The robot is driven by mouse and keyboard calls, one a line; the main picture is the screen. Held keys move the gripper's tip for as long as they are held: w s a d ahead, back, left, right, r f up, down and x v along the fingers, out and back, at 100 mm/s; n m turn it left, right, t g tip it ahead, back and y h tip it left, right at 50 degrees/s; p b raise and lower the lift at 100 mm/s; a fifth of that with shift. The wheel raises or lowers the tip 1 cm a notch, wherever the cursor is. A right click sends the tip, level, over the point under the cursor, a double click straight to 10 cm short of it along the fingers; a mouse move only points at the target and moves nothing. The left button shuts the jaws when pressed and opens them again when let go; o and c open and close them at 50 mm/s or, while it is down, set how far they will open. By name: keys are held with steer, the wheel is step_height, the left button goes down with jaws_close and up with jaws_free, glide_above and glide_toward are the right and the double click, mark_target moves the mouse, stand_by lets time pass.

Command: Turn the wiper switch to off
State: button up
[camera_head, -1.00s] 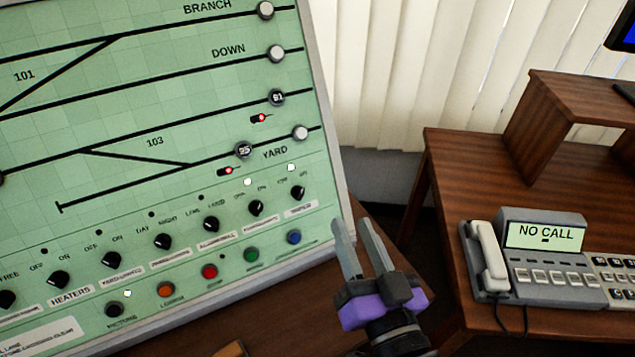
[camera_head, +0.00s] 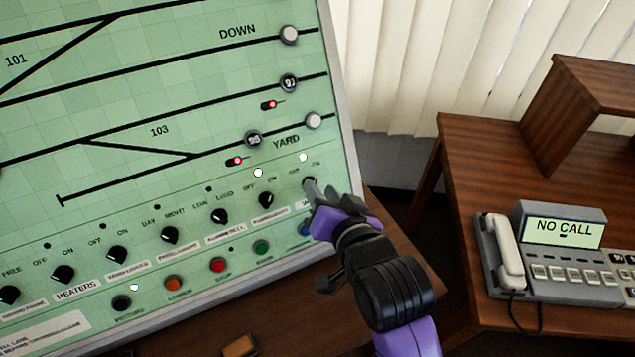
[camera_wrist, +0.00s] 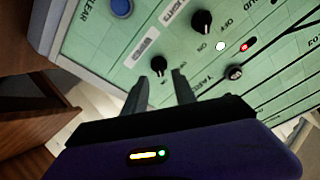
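The wiper switch is the small black rotary knob (camera_head: 309,183) at the right end of the switch row on the green panel. My gripper (camera_head: 312,192) is at this knob and partly covers it and its label in the head view. In the wrist view the knob (camera_wrist: 158,66) shows ahead, between the two grey fingers of my gripper (camera_wrist: 160,84). The fingers are apart, one on each side; I cannot tell whether they touch the knob. Its exact pointer direction is hard to make out. A white lamp (camera_head: 303,157) above it is lit.
Another black knob (camera_head: 266,200) sits just left, also with a lit lamp above. Coloured push buttons, including a green one (camera_head: 261,247), lie below. A wooden desk with a phone (camera_head: 560,235) stands at the right. The panel's grey edge (camera_head: 352,150) is close.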

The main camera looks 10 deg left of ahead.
steer(key=shift+x, duration=1.6)
jaws_close()
